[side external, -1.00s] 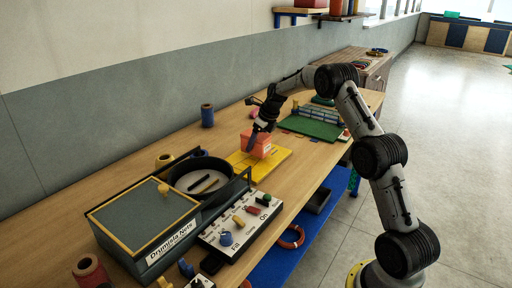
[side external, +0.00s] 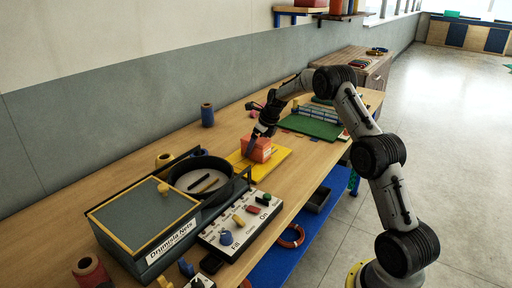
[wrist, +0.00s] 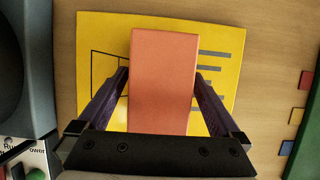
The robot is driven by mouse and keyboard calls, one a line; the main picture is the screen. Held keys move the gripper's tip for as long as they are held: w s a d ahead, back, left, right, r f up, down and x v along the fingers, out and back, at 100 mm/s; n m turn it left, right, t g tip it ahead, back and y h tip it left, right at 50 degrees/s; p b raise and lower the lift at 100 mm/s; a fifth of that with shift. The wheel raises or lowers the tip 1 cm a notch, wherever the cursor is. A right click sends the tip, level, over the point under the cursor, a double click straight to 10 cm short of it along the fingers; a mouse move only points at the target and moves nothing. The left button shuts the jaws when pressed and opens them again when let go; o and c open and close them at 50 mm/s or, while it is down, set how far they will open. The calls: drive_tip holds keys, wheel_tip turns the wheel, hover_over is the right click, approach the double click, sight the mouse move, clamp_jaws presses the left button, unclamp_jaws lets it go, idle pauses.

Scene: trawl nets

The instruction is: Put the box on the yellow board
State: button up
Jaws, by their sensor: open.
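The box (side external: 258,148) is orange-red and rests on the yellow board (side external: 281,160), which lies flat on the wooden table. In the wrist view the box (wrist: 164,80) stands over the middle of the yellow board (wrist: 225,100), covering part of its printed markings. My gripper (side external: 254,145) is down at the box in the side view. In the wrist view my gripper (wrist: 162,85) is open, with one dark finger on each side of the box. A gap shows between the fingers and the box sides.
A round dark pan (side external: 198,182) and a labelled grey case (side external: 146,222) stand left of the board. A white control panel (side external: 240,222) lies in front of the pan. A green board (side external: 312,125) lies behind on the right. A blue spool (side external: 207,115) stands near the wall.

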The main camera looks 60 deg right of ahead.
drive_tip(key=v, duration=1.2)
drive_tip(key=s+a+r+n, duration=0.5)
drive_tip(key=s+a+n, duration=0.2)
drive_tip(key=a+n, duration=0.25)
drive_tip(key=s+a+r+n, duration=0.6)
drive_tip(key=s+a+n, duration=0.15)
drive_tip(key=a, duration=0.35)
drive_tip(key=s+a+f+n, duration=0.2)
drive_tip(key=s+a+n, duration=0.2)
drive_tip(key=s+n, duration=0.5)
drive_tip(key=s+a+f+n+t, duration=0.1)
drive_tip(key=s+a+f+n, duration=0.2)
drive_tip(key=s+n, duration=0.7)
drive_tip(key=shift+s+a+f, duration=0.15)
drive_tip(key=shift+s+a, duration=0.05)
drive_tip(key=shift+a, duration=0.55)
